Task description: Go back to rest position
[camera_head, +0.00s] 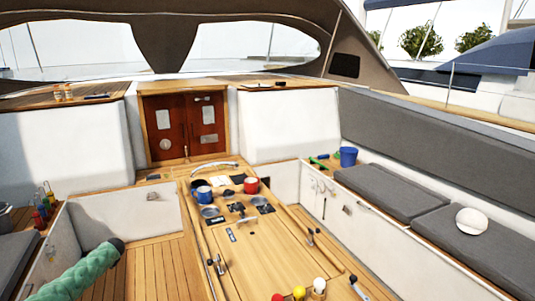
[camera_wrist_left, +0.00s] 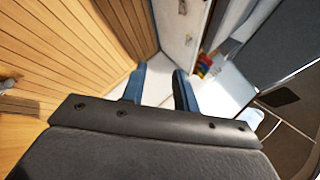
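My left gripper (camera_wrist_left: 159,90) shows in the left wrist view, with two blue fingers standing apart on a dark body. Nothing is between the fingers; a pale surface shows behind the gap. Neither gripper shows in the head view, and my right gripper is in no frame. The cockpit table (camera_head: 240,262) stands in the middle of the head view. A blue mug (camera_head: 203,195) and a red mug (camera_head: 251,186) stand towards its far end.
A green textured cylinder (camera_head: 75,275) juts in at lower left. Coloured bottles (camera_head: 42,208) stand on the left bench. A blue bucket (camera_head: 348,157) and a white cap (camera_head: 471,221) are on the right bench. Left floor (camera_head: 150,268) looks clear.

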